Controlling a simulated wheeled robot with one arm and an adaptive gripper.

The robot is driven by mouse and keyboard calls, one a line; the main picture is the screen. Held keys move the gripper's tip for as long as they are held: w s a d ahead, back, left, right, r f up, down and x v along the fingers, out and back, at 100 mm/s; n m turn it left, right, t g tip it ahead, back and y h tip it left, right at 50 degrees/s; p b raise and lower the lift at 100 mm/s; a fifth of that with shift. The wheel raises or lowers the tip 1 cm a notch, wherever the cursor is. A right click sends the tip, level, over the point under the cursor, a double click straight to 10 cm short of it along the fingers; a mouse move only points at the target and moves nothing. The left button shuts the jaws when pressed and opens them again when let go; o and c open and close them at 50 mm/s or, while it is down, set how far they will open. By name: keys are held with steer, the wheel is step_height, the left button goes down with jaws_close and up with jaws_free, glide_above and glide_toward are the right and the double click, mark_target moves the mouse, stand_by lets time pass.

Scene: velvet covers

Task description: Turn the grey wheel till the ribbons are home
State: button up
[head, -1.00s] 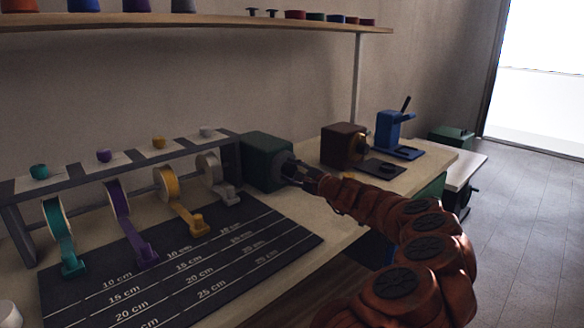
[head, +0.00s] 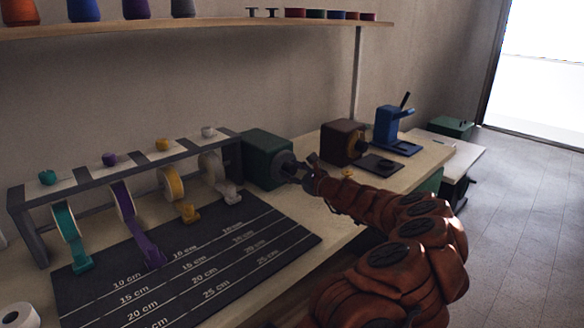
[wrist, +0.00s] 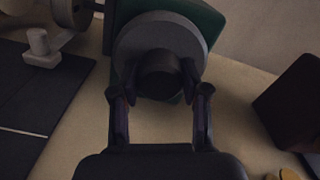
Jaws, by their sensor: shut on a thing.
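The grey wheel (wrist: 160,58), a disc with a dark hub, sits on the front of a green box (head: 266,155). My gripper (wrist: 160,100) is shut on the wheel's hub, with one finger at each side; the fingertips also reach the wheel in the head view (head: 304,172). Left of the box, a rack (head: 32,232) holds spools with a teal ribbon (head: 69,228), a purple ribbon (head: 128,212), a yellow ribbon (head: 177,190) and a white ribbon (head: 217,172). Their tabbed ends hang down to the dark mat (head: 210,262) with centimetre lines. The purple ribbon reaches furthest onto it.
A maroon box (head: 341,141) and a blue press (head: 391,125) stand right of the wheel on the bench. A shelf (head: 230,27) with cones and spools runs above. A white roll (head: 18,316) is at the near left. Open floor (head: 530,220) lies at the right.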

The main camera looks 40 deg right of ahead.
stand_by(0.4)
steer(key=o, duration=1.1)
steer(key=shift+o, duration=0.2)
steer(key=shift+s+a, duration=0.15)
steer(key=shift+s, duration=5.8)
